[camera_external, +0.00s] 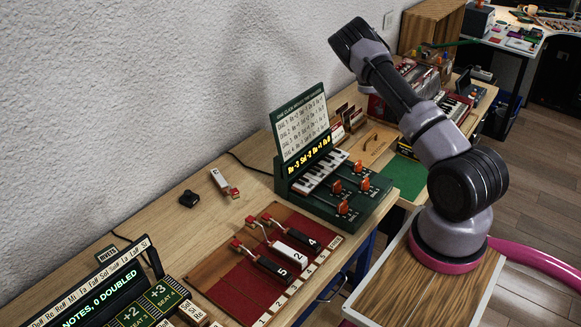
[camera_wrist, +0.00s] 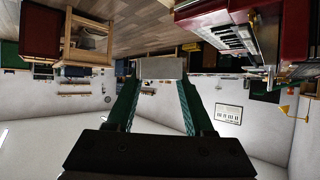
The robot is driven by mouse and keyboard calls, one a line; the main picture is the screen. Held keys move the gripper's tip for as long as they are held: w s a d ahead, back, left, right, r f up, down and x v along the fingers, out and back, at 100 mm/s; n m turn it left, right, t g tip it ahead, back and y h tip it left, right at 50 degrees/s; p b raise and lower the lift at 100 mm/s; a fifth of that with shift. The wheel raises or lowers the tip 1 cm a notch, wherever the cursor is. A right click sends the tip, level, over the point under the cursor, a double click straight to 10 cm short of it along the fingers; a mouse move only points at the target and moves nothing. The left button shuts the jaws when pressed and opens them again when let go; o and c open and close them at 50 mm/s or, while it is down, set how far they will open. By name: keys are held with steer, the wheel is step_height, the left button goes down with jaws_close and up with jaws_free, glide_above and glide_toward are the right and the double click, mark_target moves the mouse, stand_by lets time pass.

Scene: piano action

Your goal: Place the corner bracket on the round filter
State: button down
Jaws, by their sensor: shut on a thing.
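My gripper (camera_wrist: 160,82) shows in the wrist view with its two green fingers reaching up to a plain grey, flat-faced piece (camera_wrist: 160,67). The fingers are shut on this piece, which is held clear of any surface. I cannot tell from its visible face whether it is the corner bracket. In the external view my arm is raised at the right, and the gripper and its load are hidden. I cannot make out a round filter in either view.
A small black object (camera_external: 188,198) and a white-and-red piece (camera_external: 222,182) lie near the wall. The wrist view appears upside down.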

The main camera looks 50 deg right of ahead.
steer(key=shift+f+m, duration=0.1)
steer(key=shift+m, duration=0.2)
step_height(320, 180, down, 10)
steer(key=shift+r, duration=0.15)
steer(key=shift+c, duration=1.4)
jaws_free()
steer(key=shift+w+a+r, duration=0.2)
steer(key=v, duration=0.7)
